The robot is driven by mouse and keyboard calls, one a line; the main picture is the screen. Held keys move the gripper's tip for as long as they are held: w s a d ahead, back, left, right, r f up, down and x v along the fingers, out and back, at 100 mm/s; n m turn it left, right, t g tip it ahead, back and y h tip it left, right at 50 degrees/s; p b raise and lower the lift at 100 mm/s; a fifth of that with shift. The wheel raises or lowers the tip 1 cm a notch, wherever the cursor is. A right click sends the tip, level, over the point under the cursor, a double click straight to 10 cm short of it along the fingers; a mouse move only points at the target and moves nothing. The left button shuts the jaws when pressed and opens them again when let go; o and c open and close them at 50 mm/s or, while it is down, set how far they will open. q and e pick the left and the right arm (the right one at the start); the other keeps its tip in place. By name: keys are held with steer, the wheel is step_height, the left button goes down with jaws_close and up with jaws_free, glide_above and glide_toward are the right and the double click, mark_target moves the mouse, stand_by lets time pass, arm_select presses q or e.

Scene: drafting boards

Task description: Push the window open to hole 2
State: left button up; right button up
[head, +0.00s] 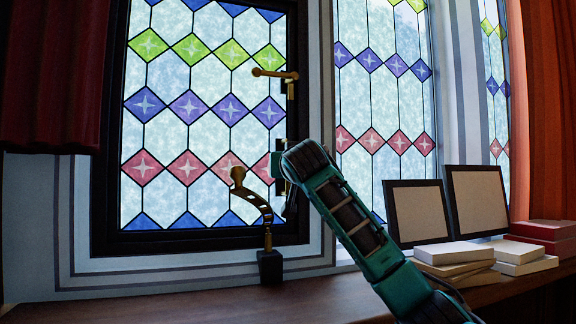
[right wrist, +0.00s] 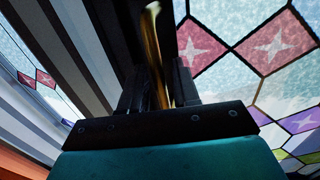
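The window (head: 150,241) is a dark-framed sash of leaded glass with coloured diamonds. I cannot tell whether it stands slightly open. A brass handle (head: 268,73) sits high on its right side. A curved brass stay (head: 256,200) with a knobbed end is low at the right, by a dark block with a pin (head: 269,267) on the sill; which hole is at the pin I cannot tell. My right gripper (head: 284,172) is at the sash's right edge, above the stay. In the right wrist view a brass bar (right wrist: 153,45) runs between its fingers (right wrist: 160,92); whether they grip it is unclear.
Two dark-framed panels (head: 418,211) (head: 478,202) lean on the right of the sill, behind white books (head: 455,254) and red books (head: 545,230). Red curtains (head: 55,75) hang at both sides. The left part of the sill (head: 150,308) is clear.

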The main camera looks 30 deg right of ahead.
mark_target(283, 190)
steer(key=shift+c, duration=0.6)
jaws_close()
steer(key=shift+w, duration=0.1)
steer(key=shift+w+d+r, duration=0.1)
steer(key=shift+w+d, duration=0.05)
steer(key=shift+w, duration=0.15)
steer(key=shift+w+d+n+t+y+p, duration=0.15)
steer(key=shift+w+n+y+p, duration=0.15)
steer(key=shift+w, duration=0.3)
steer(key=shift+w+d+n+t+y+p, duration=0.1)
steer(key=shift+w+d+n+y, duration=0.1)
steer(key=shift+w+y, duration=0.25)
steer(key=shift+w+d+n+t+y+p, duration=0.15)
steer(key=shift+w+n+y+p, duration=0.1)
steer(key=shift+w, duration=0.45)
